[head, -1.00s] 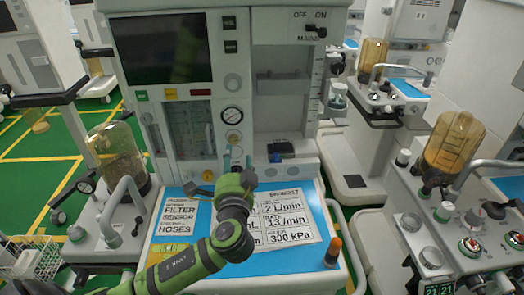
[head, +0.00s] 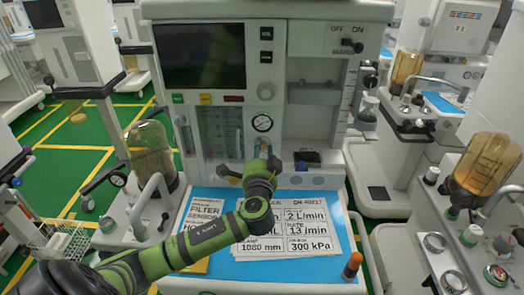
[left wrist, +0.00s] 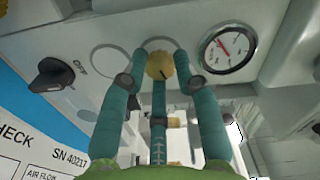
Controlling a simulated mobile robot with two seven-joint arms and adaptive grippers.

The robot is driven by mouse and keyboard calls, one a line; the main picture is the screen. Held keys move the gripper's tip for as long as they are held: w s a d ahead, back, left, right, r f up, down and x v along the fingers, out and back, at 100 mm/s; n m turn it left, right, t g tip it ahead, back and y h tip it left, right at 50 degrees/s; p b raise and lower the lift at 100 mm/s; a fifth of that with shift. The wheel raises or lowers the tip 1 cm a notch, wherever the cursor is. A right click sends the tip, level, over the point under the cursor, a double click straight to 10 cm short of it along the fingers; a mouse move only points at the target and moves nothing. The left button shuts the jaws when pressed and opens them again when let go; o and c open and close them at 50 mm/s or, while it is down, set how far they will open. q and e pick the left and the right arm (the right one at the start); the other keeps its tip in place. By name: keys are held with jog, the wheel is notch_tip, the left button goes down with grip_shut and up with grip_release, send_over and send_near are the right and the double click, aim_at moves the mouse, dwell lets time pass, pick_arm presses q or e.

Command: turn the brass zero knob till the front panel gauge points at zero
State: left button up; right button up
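The brass zero knob (left wrist: 160,65) shows in the left wrist view, on a pale round mount. In the head view the knob (head: 263,142) is small, just below the front panel gauge (head: 262,123). In the left wrist view the gauge (left wrist: 229,48) is right of the knob; its needle slants to the upper left, and its numbers are too small to read. My left gripper (left wrist: 161,57) has its teal fingers spread around the knob, with narrow gaps seeming to show at the sides. The middle finger covers the knob's lower part. My right gripper is not in view.
A black OFF switch knob (left wrist: 55,75) lies left of the fingers. Below the panel is a blue worktop (head: 290,270) with printed cards (head: 305,225). An orange-topped object (head: 352,265) stands at its front right. Amber canisters (head: 150,152) stand on both sides.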

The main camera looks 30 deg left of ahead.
pick_arm(q)
grip_shut()
jog(key=shift+m, duration=0.5)
jog(key=o, duration=0.9)
grip_release()
jog(key=v, duration=1.2)
jog(key=shift+s+f, duration=0.1)
